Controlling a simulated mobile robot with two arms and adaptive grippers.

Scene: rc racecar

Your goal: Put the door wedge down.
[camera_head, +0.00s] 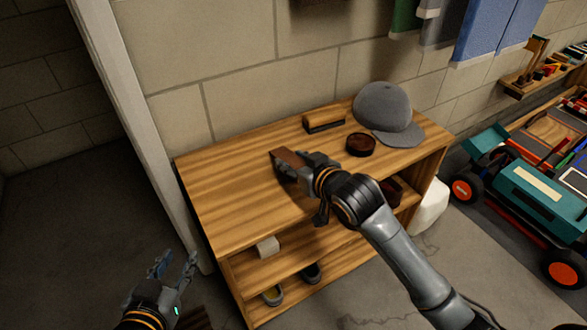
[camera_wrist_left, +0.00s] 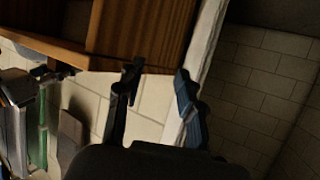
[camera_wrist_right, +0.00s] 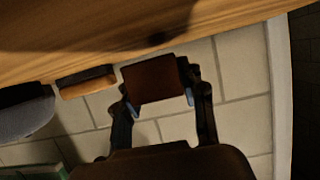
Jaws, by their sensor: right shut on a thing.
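The door wedge (camera_head: 287,157) is a dark brown block. My right gripper (camera_head: 291,168) is shut on it over the middle of the wooden shelf unit's top (camera_head: 225,188). In the right wrist view, the wedge (camera_wrist_right: 155,79) sits between the two fingers of the gripper (camera_wrist_right: 160,98), close to the wooden surface. I cannot tell whether it touches the top. My left gripper (camera_head: 176,266) is open and empty, low in front of the shelf unit's left side. Its spread fingers also show in the left wrist view (camera_wrist_left: 157,80).
A brush (camera_head: 324,121), a round dark tin (camera_head: 361,145) and a grey cap (camera_head: 385,110) stand at the back right of the top. The top's left part is bare. Shoes (camera_head: 274,295) lie on the lower shelf. A teal toy-like car (camera_head: 540,190) stands at right.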

